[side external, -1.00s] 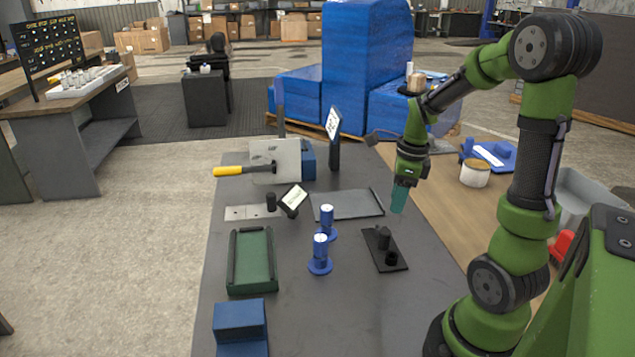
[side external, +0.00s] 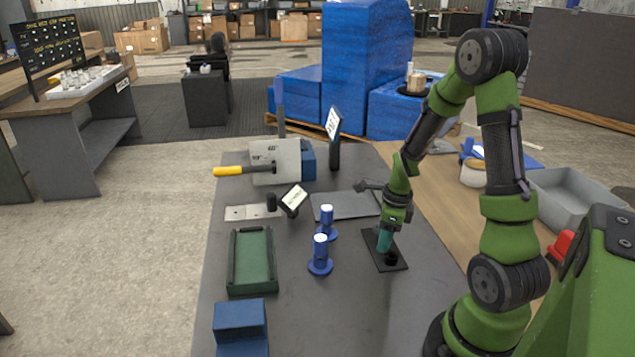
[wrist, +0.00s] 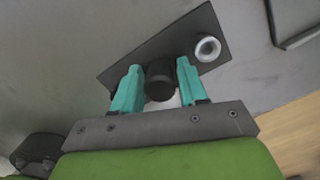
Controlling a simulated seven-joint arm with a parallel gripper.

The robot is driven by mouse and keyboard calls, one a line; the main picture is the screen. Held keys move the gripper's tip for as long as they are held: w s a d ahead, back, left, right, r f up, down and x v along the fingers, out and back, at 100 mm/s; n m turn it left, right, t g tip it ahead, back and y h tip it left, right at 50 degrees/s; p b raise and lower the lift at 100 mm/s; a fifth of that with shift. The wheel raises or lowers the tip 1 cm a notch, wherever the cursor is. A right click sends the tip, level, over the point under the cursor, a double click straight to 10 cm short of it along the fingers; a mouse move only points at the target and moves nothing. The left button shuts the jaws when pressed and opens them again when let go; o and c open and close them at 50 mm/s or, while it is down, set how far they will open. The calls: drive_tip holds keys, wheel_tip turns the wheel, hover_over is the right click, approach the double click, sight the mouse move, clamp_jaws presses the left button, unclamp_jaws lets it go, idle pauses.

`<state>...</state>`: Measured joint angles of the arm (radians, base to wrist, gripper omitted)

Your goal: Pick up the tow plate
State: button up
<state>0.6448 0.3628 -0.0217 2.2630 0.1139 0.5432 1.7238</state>
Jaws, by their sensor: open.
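The tow plate (side external: 400,264) appears to be the flat dark plate lying on the grey bench. It carries a black post and a short black round fitting (side external: 391,258). In the wrist view, the plate (wrist: 190,32) lies below my fingers, with a pale-topped round fitting (wrist: 207,48) near one end. My gripper (side external: 384,243) is low over the plate with its teal fingers pointing down. In the wrist view, the open fingers (wrist: 158,68) stand on either side of the black post (wrist: 159,83). In the side view, my gripper hides the post.
Two blue posts (side external: 320,256) stand left of the plate. A flat grey tray (side external: 345,206) lies behind it. A green tray (side external: 253,262) and a blue block (side external: 240,318) are further left. Bare bench lies in front of the plate.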

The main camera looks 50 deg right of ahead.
clamp_jaws()
drive_tip(key=shift+r, duration=0.1)
